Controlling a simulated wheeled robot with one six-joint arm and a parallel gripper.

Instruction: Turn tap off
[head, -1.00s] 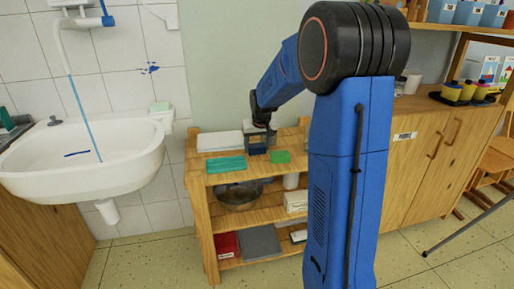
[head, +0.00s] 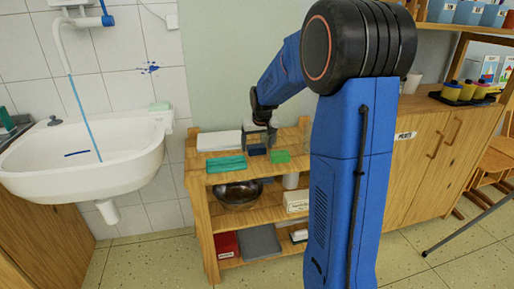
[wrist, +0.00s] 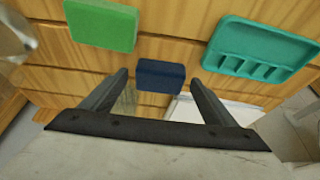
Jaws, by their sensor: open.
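The white tap (head: 62,45) is on the tiled wall at the upper left of the head view, with a blue handle (head: 107,20) at its right end. A thin blue stream of water (head: 82,115) runs from its spout into the white sink (head: 130,155). My gripper (head: 260,140) is over the wooden shelf, right of the sink and well away from the tap. In the wrist view my gripper (wrist: 160,82) is open, with a dark blue block (wrist: 160,76) seen between its fingertips. Contact with the block cannot be told. The tap is not in the wrist view.
The wooden shelf (head: 205,215) holds a teal tray (head: 226,164), a green sponge (head: 279,156), a metal bowl (head: 237,196) and boxes. A wooden cabinet (head: 415,180) stands at the right. Floor (head: 150,265) is clear below the sink.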

